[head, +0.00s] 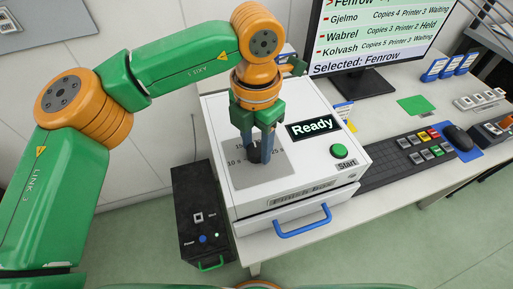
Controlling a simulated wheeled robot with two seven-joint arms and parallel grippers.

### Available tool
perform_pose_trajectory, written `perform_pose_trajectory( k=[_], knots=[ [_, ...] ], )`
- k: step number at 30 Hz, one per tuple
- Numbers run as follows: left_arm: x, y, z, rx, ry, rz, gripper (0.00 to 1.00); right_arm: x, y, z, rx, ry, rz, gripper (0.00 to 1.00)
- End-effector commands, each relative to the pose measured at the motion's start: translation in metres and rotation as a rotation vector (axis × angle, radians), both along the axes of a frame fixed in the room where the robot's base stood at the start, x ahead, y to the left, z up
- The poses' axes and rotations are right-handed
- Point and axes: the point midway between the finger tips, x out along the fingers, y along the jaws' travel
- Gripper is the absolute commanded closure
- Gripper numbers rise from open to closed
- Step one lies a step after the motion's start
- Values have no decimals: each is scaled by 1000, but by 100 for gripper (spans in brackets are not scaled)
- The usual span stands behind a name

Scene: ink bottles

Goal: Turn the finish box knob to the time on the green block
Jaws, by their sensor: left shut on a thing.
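The white finish box (226,128) stands on the desk, with a "Ready" display (313,126) and a green Start button (339,151) on top. Its grey dial plate (279,174) shows marks near "10 s", "15" and "25 s". My left gripper (261,157) points down over the plate and is shut on the dark knob (254,156). The fingers hide most of the knob and its pointer. A flat green piece (415,105) lies on the desk at right; I see no readable time on it. My right gripper is out of view.
A monitor (378,35) stands behind the box and shows "Selected: Fenrow". A keyboard (405,160), a mouse (458,138) and blue holders (447,66) are at right. A black unit (203,222) stands left of the box. A blue drawer handle (303,222) juts out in front.

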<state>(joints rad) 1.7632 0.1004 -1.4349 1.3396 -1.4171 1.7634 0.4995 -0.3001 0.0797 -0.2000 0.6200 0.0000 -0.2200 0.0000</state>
Motion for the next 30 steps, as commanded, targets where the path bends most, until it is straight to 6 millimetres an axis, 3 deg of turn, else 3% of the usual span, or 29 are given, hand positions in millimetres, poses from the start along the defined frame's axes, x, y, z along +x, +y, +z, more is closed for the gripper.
perform_pose_trajectory(
  k=[15, 30],
  knots=[
    [0, 0, -2, 1, -1, 431, 100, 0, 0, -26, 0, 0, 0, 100],
    [0, 0, 0, 0, 0, 613, 100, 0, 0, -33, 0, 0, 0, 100]
  ],
)
